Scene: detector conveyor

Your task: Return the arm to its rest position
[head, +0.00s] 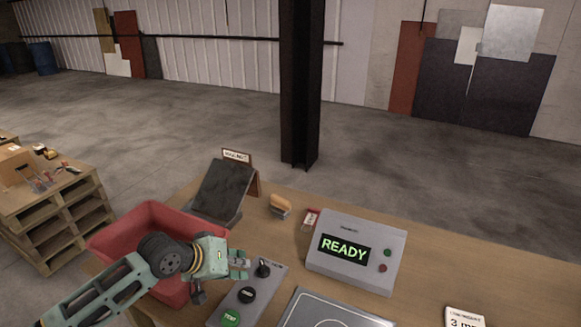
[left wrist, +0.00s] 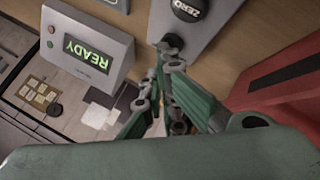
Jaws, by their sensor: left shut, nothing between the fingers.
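My left gripper (head: 240,262) is shut and empty. In the head view it hangs over the right edge of the red bin (head: 117,237), just left of the button panel (head: 240,303). In the left wrist view its fingers (left wrist: 165,60) show close together, with nothing between them. The panel carries a black knob, a black button and a green button; a black ZERO button (left wrist: 192,8) shows in the left wrist view. I cannot tell whether the fingers touch the panel. My right gripper is in neither view.
A grey detector box (head: 355,255) reads READY; it also shows in the left wrist view (left wrist: 85,50). A dark tilted screen (head: 220,190), a brush (head: 280,204), a grey plate (head: 335,312) and a card (head: 464,317) are on the table. The right part of the tabletop (head: 480,260) is clear.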

